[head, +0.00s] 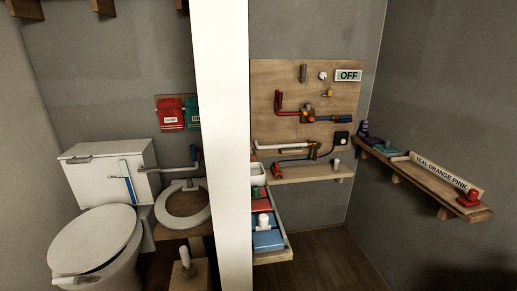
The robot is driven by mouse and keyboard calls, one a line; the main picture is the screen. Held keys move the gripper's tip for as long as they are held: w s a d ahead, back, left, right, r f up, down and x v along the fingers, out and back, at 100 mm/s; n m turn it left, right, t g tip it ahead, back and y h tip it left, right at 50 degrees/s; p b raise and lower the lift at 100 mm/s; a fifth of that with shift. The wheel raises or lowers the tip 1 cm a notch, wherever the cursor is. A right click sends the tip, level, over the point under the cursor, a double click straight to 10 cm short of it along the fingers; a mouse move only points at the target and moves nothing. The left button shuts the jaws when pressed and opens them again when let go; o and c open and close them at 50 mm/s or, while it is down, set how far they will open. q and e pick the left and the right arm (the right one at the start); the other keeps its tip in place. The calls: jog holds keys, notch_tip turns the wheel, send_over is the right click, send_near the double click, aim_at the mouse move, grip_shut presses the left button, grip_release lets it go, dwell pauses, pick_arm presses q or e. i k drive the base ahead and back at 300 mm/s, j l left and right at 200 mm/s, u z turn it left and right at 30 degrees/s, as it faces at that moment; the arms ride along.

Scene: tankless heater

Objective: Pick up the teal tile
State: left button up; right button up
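A flat teal piece (384,149), which looks like the teal tile, lies on the wooden wall shelf (465,207) at the right. It is small and dark here, so its exact shape is hard to tell. Dark purplish pieces (368,136) sit just behind it at the shelf's far end. A white sign (440,173) reading "TEAL ORANGE PINK" stands along the shelf in front of it. A red knob-like piece (469,198) sits at the shelf's near end. Neither of my grippers shows in the head view.
A pale upright post (222,150) splits the view. A toilet (95,240) stands at the left. A pipe board (285,85) with an "OFF" sign (349,76) hangs at the back, above a tray (287,254) of coloured blocks. The floor (330,260) before the right shelf looks clear.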

aim_at(387, 148)
jog(key=i+l+u, duration=0.15)
jog(key=l, duration=0.2)
jog(key=l+u, duration=0.2)
jog(key=l, duration=0.15)
jog(key=z, duration=1.25)
jog(key=i, duration=0.1)
jog(key=z, duration=0.05)
